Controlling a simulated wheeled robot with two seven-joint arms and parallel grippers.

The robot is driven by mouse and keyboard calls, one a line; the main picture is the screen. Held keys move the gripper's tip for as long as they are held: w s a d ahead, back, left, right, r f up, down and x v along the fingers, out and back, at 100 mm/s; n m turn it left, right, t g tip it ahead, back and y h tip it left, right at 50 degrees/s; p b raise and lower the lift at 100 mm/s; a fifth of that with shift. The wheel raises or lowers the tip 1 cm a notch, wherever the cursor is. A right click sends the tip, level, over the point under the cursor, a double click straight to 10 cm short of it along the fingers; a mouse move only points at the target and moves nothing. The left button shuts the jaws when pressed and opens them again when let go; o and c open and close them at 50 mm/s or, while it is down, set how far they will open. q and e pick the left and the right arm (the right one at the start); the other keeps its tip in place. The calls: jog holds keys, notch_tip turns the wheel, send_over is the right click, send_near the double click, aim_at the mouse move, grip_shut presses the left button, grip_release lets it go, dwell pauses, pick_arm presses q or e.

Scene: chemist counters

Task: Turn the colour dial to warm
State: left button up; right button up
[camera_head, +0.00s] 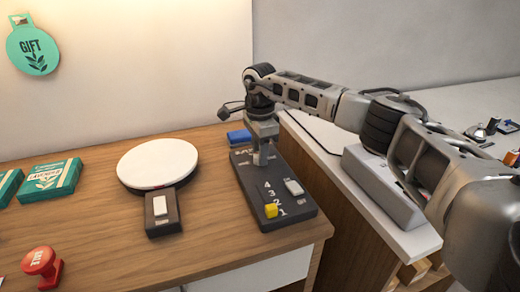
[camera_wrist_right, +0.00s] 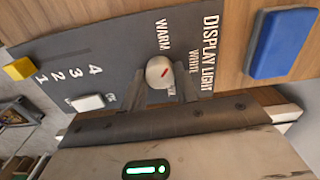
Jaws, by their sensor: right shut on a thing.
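The dark control panel (camera_head: 275,180) headed DISPLAY LIGHT lies on the wooden counter; it also fills much of the right wrist view (camera_wrist_right: 100,50). Its colour dial (camera_wrist_right: 157,72) is a round pale knob with a short red mark. WARM and WHITE are printed beside the dial; another label is partly hidden by a finger. The red mark sits on the side toward the panel heading, slanting; I cannot tell exactly which label it points at. My right gripper (camera_wrist_right: 160,92) is shut on the dial, one finger on each side. In the head view the right gripper (camera_head: 260,158) mostly hides the dial.
The panel also has a yellow knob (camera_head: 271,211) by numbers and a white switch (camera_head: 293,187). A blue block (camera_head: 239,138) lies behind it. A round white plate (camera_head: 158,163) with a switch base stands left. A red stamp (camera_head: 42,263) and green boxes (camera_head: 50,180) are farther left.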

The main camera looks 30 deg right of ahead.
jog(key=shift+n, duration=1)
pick_arm(q)
jog(key=shift+r, duration=0.1)
pick_arm(e)
jog(key=shift+a+r, duration=0.1)
jog(key=o, duration=1)
notch_tip(320, 180, up, 16)
jog(key=shift+f, duration=0.1)
pick_arm(q)
jog(key=shift+s+f, duration=0.1)
jog(key=shift+f, duration=0.1)
